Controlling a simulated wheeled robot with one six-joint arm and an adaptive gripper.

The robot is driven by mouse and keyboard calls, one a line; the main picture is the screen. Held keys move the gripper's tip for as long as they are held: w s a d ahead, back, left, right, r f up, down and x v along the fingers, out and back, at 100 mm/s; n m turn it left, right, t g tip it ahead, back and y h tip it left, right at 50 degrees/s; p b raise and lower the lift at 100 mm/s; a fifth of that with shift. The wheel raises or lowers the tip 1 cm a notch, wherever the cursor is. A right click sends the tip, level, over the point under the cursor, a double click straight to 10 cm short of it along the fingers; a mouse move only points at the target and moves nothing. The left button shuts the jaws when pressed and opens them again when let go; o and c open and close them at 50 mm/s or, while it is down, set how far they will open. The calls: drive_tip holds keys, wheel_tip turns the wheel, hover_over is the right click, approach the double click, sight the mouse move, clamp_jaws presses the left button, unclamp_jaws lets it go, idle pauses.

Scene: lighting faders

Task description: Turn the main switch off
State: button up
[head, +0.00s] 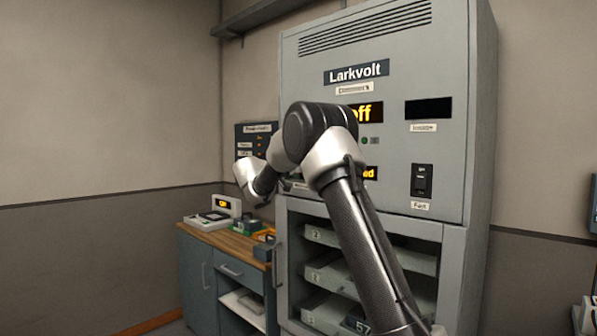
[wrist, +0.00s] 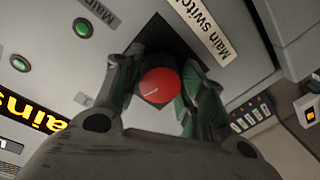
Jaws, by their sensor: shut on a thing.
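The main switch (wrist: 160,84) is a round red knob on a dark square plate, seen in the wrist view beside its "Main switch" label (wrist: 208,28). My gripper (wrist: 158,92) has one finger on each side of the knob and is shut on it. A small pale mark shows on the knob's face; I cannot tell from it which position the switch is in. In the head view my arm hides the switch and the gripper. A display on the grey Larkvolt cabinet (head: 300,75), partly hidden by my arm, shows "off" (head: 361,112) in yellow letters.
Two green buttons (wrist: 83,28) (wrist: 21,63) sit on the panel near my gripper. A fader labelled "Fault" (head: 421,180) is on the cabinet's right. A wooden-topped bench (head: 225,238) with small devices stands to the left. Open drawers (head: 320,268) lie below the panel.

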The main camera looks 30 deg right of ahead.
drive_tip(key=n, duration=0.6)
drive_tip(key=n+g, duration=0.1)
drive_tip(key=n, duration=0.4)
drive_tip(key=shift+r+n, duration=0.2)
drive_tip(key=shift+n, duration=0.2)
idle(0.4)
drive_tip(key=o, duration=1)
drive_tip(key=shift+a, duration=0.15)
drive_tip(key=v, duration=1.2)
drive_tip(key=shift+w, duration=0.1)
